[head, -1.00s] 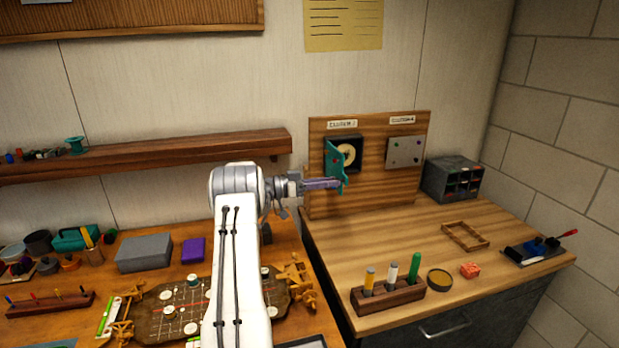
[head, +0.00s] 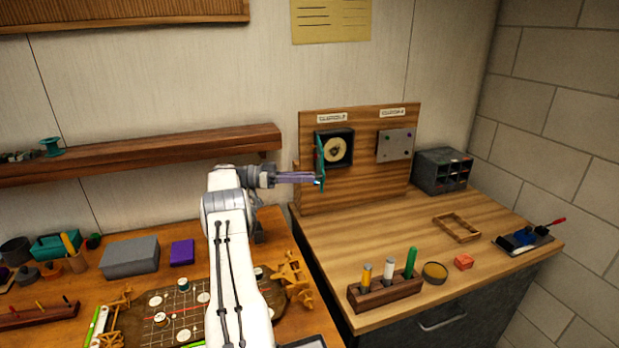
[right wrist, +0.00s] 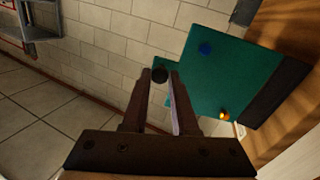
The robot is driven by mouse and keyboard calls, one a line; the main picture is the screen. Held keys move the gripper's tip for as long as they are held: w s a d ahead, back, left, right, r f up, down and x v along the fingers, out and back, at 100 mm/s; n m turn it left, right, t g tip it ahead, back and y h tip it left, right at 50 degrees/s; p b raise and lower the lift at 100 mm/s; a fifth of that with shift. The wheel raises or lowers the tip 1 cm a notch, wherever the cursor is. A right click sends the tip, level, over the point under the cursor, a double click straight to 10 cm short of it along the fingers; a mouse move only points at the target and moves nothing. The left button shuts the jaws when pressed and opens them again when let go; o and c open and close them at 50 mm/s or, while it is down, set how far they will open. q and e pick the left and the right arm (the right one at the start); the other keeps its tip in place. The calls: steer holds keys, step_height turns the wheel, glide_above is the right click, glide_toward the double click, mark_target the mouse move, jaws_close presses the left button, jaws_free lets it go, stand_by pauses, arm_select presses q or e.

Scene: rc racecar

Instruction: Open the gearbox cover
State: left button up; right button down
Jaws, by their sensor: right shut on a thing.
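The teal gearbox cover (head: 319,158) stands swung out from the left side of the dark gearbox housing (head: 350,146) on the upright wooden board. It shows almost edge-on in the head view. The housing is open, with a pale round gear (head: 334,147) in it. My right gripper (head: 317,179) is at the lower free part of the cover, shut on its dark knob. In the right wrist view the cover (right wrist: 222,70) fills the right side, with the knob (right wrist: 159,75) at the fingertips (right wrist: 161,80). My left gripper is not in view.
A grey plate (head: 396,145) is mounted right of the gearbox. A dark drawer box (head: 442,170) stands right of the board. A wooden holder (head: 385,293) with upright tools is at the bench front. The bench middle (head: 390,225) is clear.

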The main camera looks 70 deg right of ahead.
steer(key=shift+w+r, duration=0.15)
steer(key=shift+r, duration=0.05)
steer(key=c, duration=1)
jaws_free()
steer(key=o, duration=0.3)
steer(key=shift+f, duration=0.1)
steer(key=shift+s+a+r+b, duration=0.1)
steer(key=shift+s+r+b, duration=1.35)
steer(key=shift+s+r, duration=1.4)
steer(key=shift+s+a+r+b, duration=0.1)
steer(key=shift+s+r+b, duration=1.3)
steer(key=shift+s+r, duration=1.45)
